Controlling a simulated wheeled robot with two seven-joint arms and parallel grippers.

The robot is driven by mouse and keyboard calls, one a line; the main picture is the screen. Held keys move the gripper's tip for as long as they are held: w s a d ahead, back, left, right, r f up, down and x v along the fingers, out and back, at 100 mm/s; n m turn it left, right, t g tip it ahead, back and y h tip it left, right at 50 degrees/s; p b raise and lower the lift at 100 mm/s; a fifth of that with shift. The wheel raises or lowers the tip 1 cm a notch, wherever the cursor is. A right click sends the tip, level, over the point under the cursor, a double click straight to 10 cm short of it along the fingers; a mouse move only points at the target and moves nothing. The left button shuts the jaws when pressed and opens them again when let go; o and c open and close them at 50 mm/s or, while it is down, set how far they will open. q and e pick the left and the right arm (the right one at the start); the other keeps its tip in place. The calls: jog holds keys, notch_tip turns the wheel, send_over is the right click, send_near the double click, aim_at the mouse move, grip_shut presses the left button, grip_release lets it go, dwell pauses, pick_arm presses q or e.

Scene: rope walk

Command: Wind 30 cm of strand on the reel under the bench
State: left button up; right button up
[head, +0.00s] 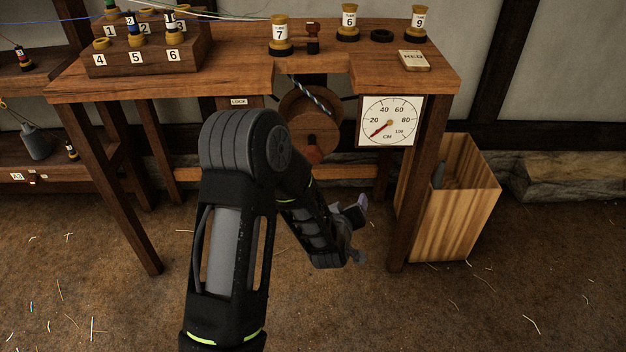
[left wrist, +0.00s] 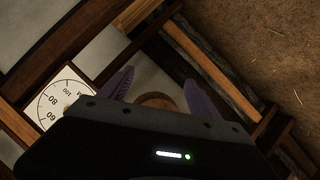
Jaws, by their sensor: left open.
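The reel (head: 304,118) is a round wooden disc under the bench (head: 240,75), partly hidden behind my left arm. A dark twisted strand (head: 312,95) slants down across its upper part. A reddish piece (head: 314,153) shows low on the reel's face. The white dial (head: 389,121), marked in CM, hangs on the bench front right of the reel, its red needle at the low end; it also shows in the left wrist view (left wrist: 62,100). My left gripper (head: 360,228) is open and empty, below and right of the reel. My right gripper is not in view.
A tall wooden bin (head: 455,210) stands right of the bench leg. A shelf (head: 30,170) stands at left. The floor in front has only scraps.

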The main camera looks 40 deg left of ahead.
aim_at(313, 160)
pick_arm(q)
jog(key=a+r+n+y+b, duration=0.1)
jog(key=a+r+y+b, duration=0.1)
jog(key=a, duration=0.2)
jog(key=w+a+r+n+t+y+b, duration=0.1)
jog(key=a+r+n+y+b, duration=0.1)
jog(key=a, duration=0.2)
jog(key=a+r+n+t+y+b, duration=0.1)
jog(key=a+r+n+y+b, duration=0.1)
jog(key=a, duration=0.2)
jog(key=shift+w+r, duration=0.25)
jog(key=shift+r, duration=0.2)
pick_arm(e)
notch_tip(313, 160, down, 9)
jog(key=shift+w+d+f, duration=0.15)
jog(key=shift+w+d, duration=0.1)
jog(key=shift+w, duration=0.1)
pick_arm(q)
jog(key=shift+w, duration=0.1)
jog(key=b+x, duration=0.1)
jog(key=x, duration=0.5)
jog(key=shift+w+a+f+b, duration=0.1)
jog(key=shift+w+a+b, duration=0.1)
jog(key=shift+b, duration=0.1)
jog(key=shift+w+a, duration=0.35)
jog(key=shift+w, duration=0.1)
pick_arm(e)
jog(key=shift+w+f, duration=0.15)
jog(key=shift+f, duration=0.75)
